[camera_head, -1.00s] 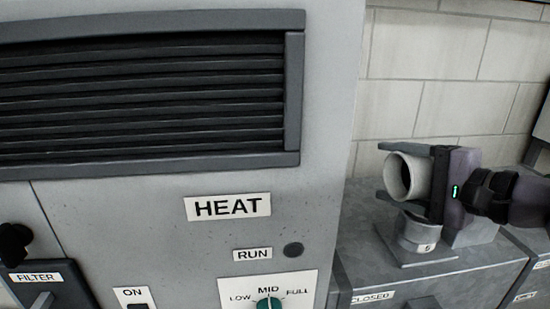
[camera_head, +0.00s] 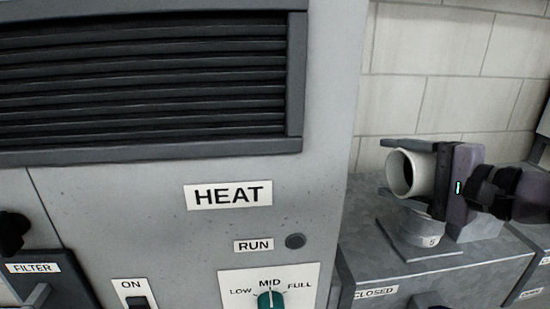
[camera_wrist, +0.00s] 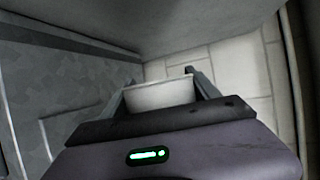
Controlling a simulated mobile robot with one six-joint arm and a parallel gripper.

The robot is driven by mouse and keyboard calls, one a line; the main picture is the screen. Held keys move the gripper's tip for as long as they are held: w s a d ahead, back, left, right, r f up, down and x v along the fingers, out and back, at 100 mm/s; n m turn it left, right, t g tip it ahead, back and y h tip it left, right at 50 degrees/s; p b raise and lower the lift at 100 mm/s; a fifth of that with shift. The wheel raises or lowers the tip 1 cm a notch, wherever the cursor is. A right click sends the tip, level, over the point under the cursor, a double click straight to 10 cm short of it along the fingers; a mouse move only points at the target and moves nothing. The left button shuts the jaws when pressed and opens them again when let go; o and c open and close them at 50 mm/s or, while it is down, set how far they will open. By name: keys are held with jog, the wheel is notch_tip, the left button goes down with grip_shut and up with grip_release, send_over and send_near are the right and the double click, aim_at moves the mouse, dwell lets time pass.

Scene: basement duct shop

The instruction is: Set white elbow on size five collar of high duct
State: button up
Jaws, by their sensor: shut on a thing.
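The white elbow (camera_head: 408,174) is at the right in the head view, its open mouth facing left toward the heater unit. My gripper (camera_head: 408,172) is shut on it, with a dark finger on each side. In the wrist view the elbow (camera_wrist: 160,94) shows between the two fingers (camera_wrist: 160,88). The collar marked 5 (camera_head: 420,234) stands on a square plate on top of the grey duct (camera_head: 375,215), right below the elbow. The elbow's lower end overlaps the collar in the picture; I cannot tell whether it is seated on it or just above.
The heater cabinet (camera_head: 180,215) with its louvred grille fills the left and middle of the head view. A pale block wall (camera_head: 440,80) is close behind the duct. A CLOSED label (camera_head: 376,292) is on the duct's front. Bare duct top lies left of the collar.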

aim_at(433, 180)
jog(key=shift+f, duration=0.2)
jog(key=o, duration=1.3)
jog(key=shift+b+v, duration=0.7)
jog(key=shift+v, duration=4.9)
